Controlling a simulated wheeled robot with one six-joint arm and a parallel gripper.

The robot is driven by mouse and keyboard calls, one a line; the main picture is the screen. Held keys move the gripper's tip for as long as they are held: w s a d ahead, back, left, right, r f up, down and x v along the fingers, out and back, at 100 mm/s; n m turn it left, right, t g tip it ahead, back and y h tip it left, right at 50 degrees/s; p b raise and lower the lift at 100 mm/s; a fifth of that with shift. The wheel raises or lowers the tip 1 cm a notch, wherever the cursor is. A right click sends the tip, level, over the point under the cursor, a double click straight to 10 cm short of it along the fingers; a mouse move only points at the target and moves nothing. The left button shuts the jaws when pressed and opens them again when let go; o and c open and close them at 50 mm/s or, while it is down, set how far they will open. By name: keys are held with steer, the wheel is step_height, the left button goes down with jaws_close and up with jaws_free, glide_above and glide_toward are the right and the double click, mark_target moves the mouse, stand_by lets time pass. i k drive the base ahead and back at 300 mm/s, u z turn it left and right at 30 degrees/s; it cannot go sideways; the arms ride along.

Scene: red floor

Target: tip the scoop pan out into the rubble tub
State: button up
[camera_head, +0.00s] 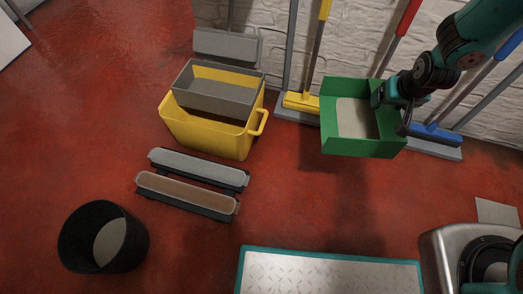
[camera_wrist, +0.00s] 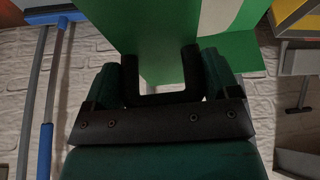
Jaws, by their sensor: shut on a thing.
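The green scoop pan (camera_head: 327,116) is held in the air at the upper right, roughly level, with a pale grey layer or floor inside it. My gripper (camera_head: 380,97) is shut on the pan's right side. In the wrist view the pan (camera_wrist: 150,30) fills the upper middle beyond my gripper (camera_wrist: 160,80), with a dark handle-like bracket between the fingers. A round black tub (camera_head: 75,245), likely the rubble tub, stands upright on the floor at the lower left, well away from the pan. A pale grey surface shows inside it.
A yellow bucket (camera_head: 205,135) with a grey tray insert (camera_head: 215,96) stands left of the pan. Two long brush-like bars (camera_head: 190,190) lie below it. Brooms (camera_head: 302,100) lean on the white wall. A teal-edged metal plate (camera_head: 330,275) lies at the bottom.

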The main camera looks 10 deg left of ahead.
mark_target(99, 237)
steer(key=u, duration=0.05)
steer(key=k, duration=0.2)
steer(key=u, duration=2.1)
